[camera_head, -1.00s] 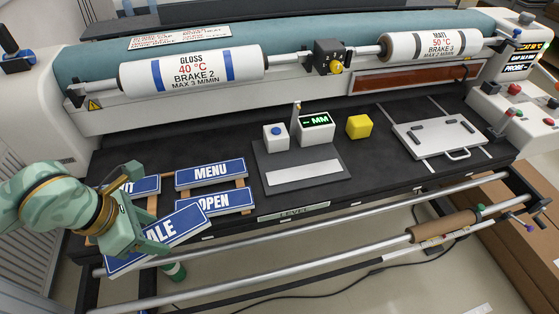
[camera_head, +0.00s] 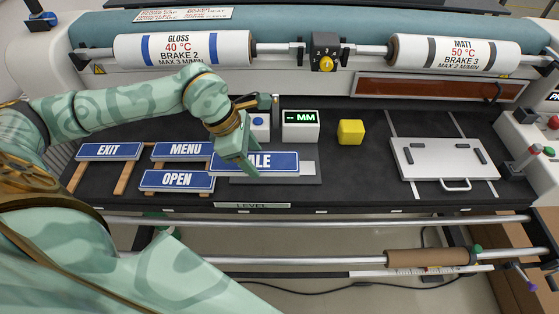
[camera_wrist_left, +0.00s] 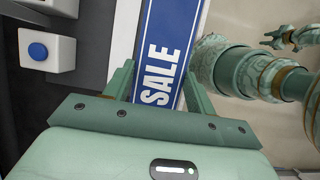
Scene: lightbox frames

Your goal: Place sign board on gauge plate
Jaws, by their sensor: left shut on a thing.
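A blue sign board (camera_head: 275,161) with white letters, reading SALE in the wrist view, is held by my left gripper (camera_head: 240,165). The left wrist view shows the board (camera_wrist_left: 168,50) between the two fingers (camera_wrist_left: 158,85). The gauge plate (camera_head: 310,168) is a grey plate with a lighter strip, in front of the MM display; the board hangs over its left part and hides much of it. I cannot tell whether board and plate touch.
EXIT (camera_head: 108,151), MENU (camera_head: 180,151) and OPEN (camera_head: 177,181) signs lie on wooden strips at left. A MM display (camera_head: 300,126), a blue-button box (camera_head: 260,123) and a yellow cube (camera_head: 351,132) stand behind. A white panel (camera_head: 444,160) lies right. Rails run along the front.

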